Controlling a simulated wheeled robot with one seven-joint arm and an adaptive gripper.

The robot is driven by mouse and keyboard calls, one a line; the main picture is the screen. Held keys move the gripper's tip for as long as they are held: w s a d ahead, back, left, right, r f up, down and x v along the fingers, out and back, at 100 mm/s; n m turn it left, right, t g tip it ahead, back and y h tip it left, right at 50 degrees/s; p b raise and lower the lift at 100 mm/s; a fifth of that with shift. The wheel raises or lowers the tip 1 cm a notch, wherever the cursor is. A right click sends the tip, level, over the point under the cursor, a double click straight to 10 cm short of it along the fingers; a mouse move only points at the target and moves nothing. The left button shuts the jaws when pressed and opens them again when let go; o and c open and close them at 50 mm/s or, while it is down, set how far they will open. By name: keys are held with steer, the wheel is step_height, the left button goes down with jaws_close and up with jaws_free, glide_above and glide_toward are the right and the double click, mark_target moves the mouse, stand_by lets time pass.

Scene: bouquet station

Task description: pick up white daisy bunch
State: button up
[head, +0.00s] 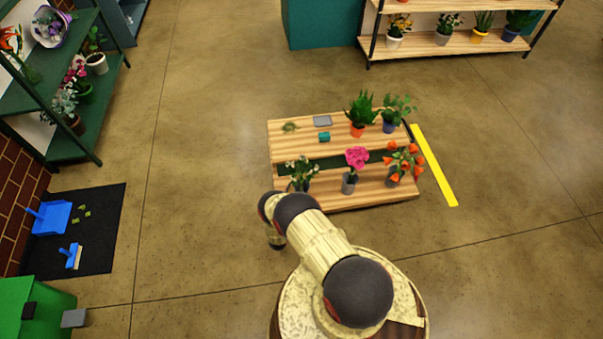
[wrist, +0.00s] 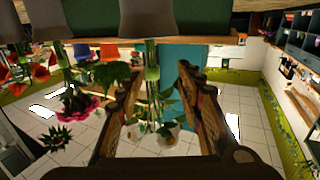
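The white daisy bunch (head: 301,168) stands at the front left of the wooden stepped stand in the head view, partly behind my arm. The wrist view is upside down. There the bunch's green stems (wrist: 151,65) come from a grey vase (wrist: 147,18), and its white blossoms (wrist: 165,132) hang between my fingers. My gripper (wrist: 158,80) is open, with one finger on each side of the bunch and visible gaps to the stems. I cannot tell whether the fingers touch any leaves. The gripper's fingers are hidden in the head view.
A pink bunch (head: 357,157) and an orange bunch (head: 403,160) stand to the right on the stand (head: 290,130). Potted plants (head: 360,113) stand on the back step, near a teal block (head: 324,137) and a grey tray (head: 322,120). Floor around the stand is mostly clear.

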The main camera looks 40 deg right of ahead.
mark_target(301, 183)
steer(key=shift+s+d+f+b, duration=0.15)
steer(key=shift+d+f+b, duration=0.1)
steer(key=shift+d, duration=0.35)
steer(key=shift+s+d+f+b, duration=0.1)
steer(key=shift+d+f+b, duration=0.15)
steer(key=shift+d, duration=0.35)
steer(key=b+x, duration=0.2)
steer(key=x, duration=0.3)
steer(key=shift+w+a+r, duration=0.1)
steer(key=shift+w+r, duration=0.05)
steer(key=shift+w, duration=0.05)
steer(key=shift+c, duration=0.8)
steer(key=c, duration=0.7)
jaws_close()
